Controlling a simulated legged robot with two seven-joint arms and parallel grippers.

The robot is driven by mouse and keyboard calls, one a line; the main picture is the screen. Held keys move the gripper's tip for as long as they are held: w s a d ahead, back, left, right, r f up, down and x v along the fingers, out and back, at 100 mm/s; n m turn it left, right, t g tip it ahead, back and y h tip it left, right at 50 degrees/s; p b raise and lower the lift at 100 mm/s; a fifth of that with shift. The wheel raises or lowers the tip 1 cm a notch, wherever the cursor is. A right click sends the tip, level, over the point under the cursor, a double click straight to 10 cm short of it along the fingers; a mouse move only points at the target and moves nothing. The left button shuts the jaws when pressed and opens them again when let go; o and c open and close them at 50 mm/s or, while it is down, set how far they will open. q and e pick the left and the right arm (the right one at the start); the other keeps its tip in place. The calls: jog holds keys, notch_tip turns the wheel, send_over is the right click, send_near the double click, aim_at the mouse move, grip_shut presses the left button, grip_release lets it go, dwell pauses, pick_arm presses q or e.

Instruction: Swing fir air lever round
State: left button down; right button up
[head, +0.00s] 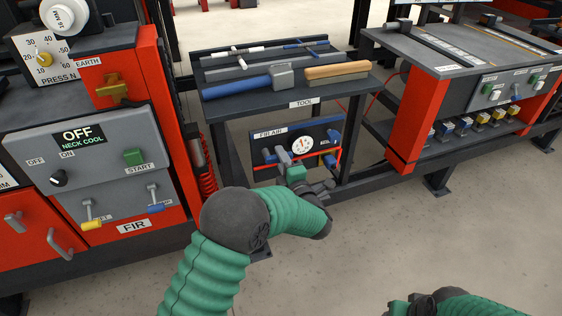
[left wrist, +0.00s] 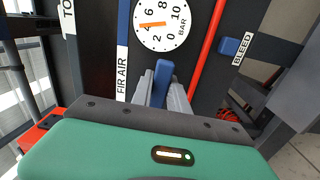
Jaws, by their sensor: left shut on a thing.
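The fir air panel (head: 262,144) hangs under the tool table, with a round white gauge (head: 302,145) on it. In the left wrist view the gauge (left wrist: 158,24) reads in bar, beside a FIR AIR label (left wrist: 122,62). My left gripper (left wrist: 162,92) is shut on the blue fir air lever (left wrist: 162,76), whose end shows between the two grey fingers. In the head view my left gripper (head: 290,170) is at the panel just below the gauge, and its wrist hides part of the lever.
A blue bleed lever (left wrist: 234,46) is close on the right in the left wrist view, past a red pipe (left wrist: 207,30). The tool table (head: 225,109) above bears a hammer (head: 250,82) and a brush (head: 337,73). The FIR cabinet (head: 105,165) stands left.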

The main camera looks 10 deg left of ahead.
pick_arm(q)
jog(key=shift+n, duration=0.4)
jog(key=shift+f, duration=0.1)
jog(key=c, duration=1.5)
grip_release()
jog(key=shift+o, duration=1.1)
jog(key=p+v, duration=0.5)
jog(key=v, duration=1.2)
jog(key=shift+w, duration=0.1)
